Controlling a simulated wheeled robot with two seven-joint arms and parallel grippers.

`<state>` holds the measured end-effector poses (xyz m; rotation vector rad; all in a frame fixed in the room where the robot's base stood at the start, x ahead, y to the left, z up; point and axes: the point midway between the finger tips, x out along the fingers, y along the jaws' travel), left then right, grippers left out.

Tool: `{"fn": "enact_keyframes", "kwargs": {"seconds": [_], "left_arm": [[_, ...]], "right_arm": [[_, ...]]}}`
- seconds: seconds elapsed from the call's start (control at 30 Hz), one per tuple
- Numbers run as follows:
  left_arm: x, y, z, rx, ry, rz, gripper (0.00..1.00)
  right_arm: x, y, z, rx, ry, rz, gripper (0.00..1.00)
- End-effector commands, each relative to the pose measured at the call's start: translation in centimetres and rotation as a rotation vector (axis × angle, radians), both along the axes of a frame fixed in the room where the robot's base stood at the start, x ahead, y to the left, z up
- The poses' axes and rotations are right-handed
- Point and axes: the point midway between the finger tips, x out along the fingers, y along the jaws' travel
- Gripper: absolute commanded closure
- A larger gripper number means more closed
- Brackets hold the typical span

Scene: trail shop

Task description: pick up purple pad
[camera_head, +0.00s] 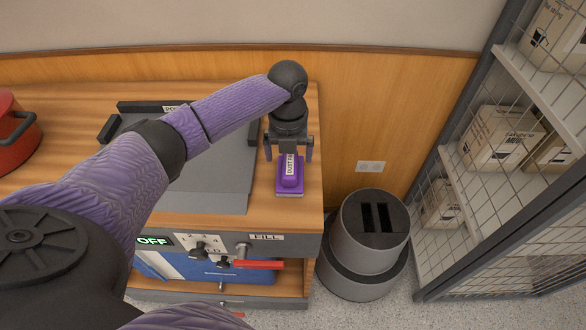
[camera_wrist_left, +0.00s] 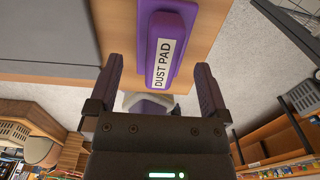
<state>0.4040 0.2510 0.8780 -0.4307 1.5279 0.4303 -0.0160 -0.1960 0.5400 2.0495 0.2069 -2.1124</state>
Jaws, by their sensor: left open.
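The purple pad (camera_head: 290,183), with a white "DUST PAD" label and a raised grip, lies on the wooden counter near its right edge. It also shows upright in the upper middle of the left wrist view (camera_wrist_left: 185,40). My left gripper (camera_head: 289,153) is open and empty, at the far end of the pad, with one finger on each side of its line. In the left wrist view my left gripper (camera_wrist_left: 159,66) has its fingers spread, with the pad ahead between and beyond the tips. I see no contact. My right gripper is not in view.
A grey flat tray-like panel (camera_head: 215,185) with dark raised edges sits left of the pad. A red pot (camera_head: 14,135) stands far left. Knobs and a red lever (camera_head: 258,265) are on the counter front. A grey bin (camera_head: 368,232) and wire shelving (camera_head: 470,190) stand right.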

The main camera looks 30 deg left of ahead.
Motion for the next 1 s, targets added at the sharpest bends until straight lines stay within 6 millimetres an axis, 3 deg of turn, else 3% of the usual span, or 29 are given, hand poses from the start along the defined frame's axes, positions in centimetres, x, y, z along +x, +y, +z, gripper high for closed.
{"fn": "enact_keyframes", "kwargs": {"seconds": [0.23, 0.43, 0.8, 1.0], "left_arm": [[-0.4, -0.5, -4.8, 0.001, 0.003, 0.0, 0.0], [-0.4, -0.5, -4.7, 0.002, -0.001, 0.0, 0.0], [-0.4, -0.5, -4.7, 0.002, -0.001, 0.0, 0.76], [-0.4, -0.5, -4.6, 0.001, -0.002, 0.0, 0.78]], "right_arm": [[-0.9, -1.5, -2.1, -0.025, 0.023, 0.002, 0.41], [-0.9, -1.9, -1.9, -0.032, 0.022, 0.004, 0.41], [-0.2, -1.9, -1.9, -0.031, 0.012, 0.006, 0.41], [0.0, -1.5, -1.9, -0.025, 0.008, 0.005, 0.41]]}}
